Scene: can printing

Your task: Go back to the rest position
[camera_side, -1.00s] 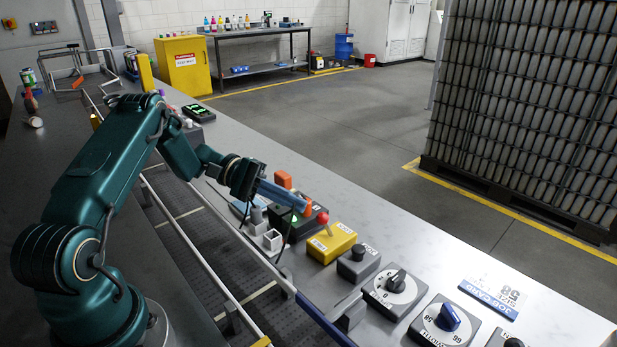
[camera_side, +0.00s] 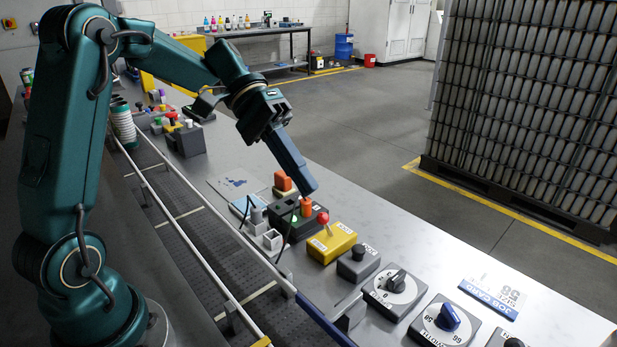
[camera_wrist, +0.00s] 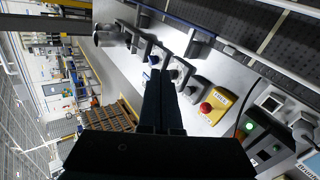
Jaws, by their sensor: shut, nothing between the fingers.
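My gripper (camera_side: 308,190) is shut and empty. In the side view its fingers point down and to the right, with the tips showing just above the dark box with orange parts (camera_side: 290,221). I cannot tell whether they touch it. In the wrist view my gripper (camera_wrist: 161,75) shows as two dark fingers lying close together, over the bench with the knob boxes. My arm is raised and bent over the conveyor side of the bench.
Grey knob boxes (camera_side: 395,291) line the front, near a job card (camera_side: 492,298). A rail (camera_side: 205,262) runs along the conveyor. A stack of cans (camera_side: 530,110) stands on the floor at right.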

